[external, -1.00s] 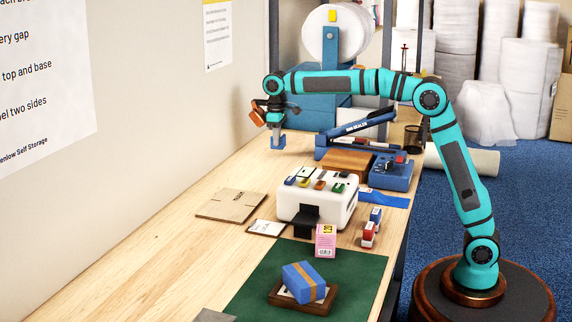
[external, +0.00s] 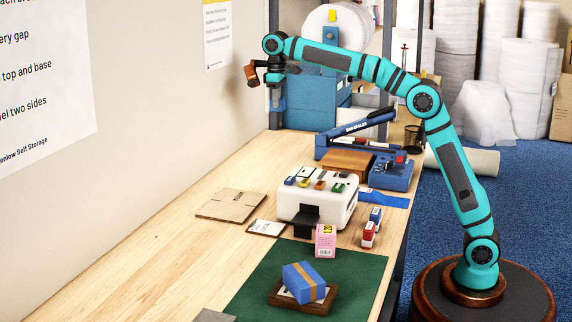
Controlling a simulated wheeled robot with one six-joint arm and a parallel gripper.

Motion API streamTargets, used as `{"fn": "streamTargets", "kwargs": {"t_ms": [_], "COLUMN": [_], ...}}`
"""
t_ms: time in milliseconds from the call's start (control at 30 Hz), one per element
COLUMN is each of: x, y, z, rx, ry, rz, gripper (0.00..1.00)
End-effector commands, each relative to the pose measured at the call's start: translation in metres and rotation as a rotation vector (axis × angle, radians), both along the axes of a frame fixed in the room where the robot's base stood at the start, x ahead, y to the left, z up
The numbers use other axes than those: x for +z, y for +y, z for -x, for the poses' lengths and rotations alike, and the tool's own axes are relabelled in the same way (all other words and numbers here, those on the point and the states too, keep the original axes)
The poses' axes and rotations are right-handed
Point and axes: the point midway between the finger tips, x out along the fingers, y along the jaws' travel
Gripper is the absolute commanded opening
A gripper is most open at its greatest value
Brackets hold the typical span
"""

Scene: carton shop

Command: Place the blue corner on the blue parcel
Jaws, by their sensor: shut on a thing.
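The blue parcel (external: 300,279), with an orange-brown band around it, sits tilted in a small brown wooden tray (external: 318,309) on the green mat, near the front of the bench. My gripper (external: 276,95) is raised high over the far end of the bench, well apart from the parcel. It is shut on a small blue piece, the blue corner (external: 278,103), which hangs below it. The corner's outline is hard to make out against the blue cabinet behind.
A white machine (external: 317,207) with coloured keys and a pink box (external: 326,240) stand behind the parcel. The blue sealer (external: 355,135) is farther back. Flat cardboard (external: 231,205) lies left. The green mat (external: 258,283) is clear left of the tray.

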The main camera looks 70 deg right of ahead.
Motion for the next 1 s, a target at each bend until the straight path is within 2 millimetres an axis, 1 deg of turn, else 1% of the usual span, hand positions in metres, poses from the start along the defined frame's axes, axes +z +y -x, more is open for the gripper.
{"fn": "streamTargets", "kwargs": {"t_ms": [67,133,167,267,300,367,400,467,500,567,600,633,700,767,800,867,900,967,1000], "x": [0.0,0.0,0.0,0.0,0.0,0.0,0.0,-0.001,-0.001,0.0,0.0,0.0,0.0,0.0,0.0,-0.001,-0.001,-0.001,-0.001], "y": [0.005,0.016,0.022,0.053,0.069,0.094,0.111,0.135,0.152,0.177,0.193,0.205,0.234,0.258,0.275,0.299,0.315,0.339,0.355], "z": [0.0,-0.001,-0.001,-0.002,-0.002,-0.001,0.0,0.002,0.003,0.007,0.01,0.012,0.018,0.024,0.028,0.035,0.04,0.049,0.055], "rx": [0.009,0.026,0.037,0.089,0.115,0.157,0.185,0.227,0.256,0.298,0.326,0.347,0.396,0.438,0.466,0.509,0.536,0.579,0.607], "ry": [0.0,0.0,0.0,-0.001,-0.001,-0.001,0.0,0.0,0.0,-0.001,-0.001,-0.001,-0.001,-0.001,-0.001,-0.001,-0.001,0.0,0.0], "rz": [0.0,0.0,0.0,0.0,0.0,0.0,0.0,0.0,0.0,0.0,0.0,0.0,0.0,0.0,-0.001,-0.001,-0.001,0.0,-0.001], "gripper": [0.0,0.0,0.0,0.0,0.0,0.0,0.0,0.0,0.0,0.0,0.0,0.0,0.0,0.0,0.0,0.0,0.0,0.0,0.0]}}
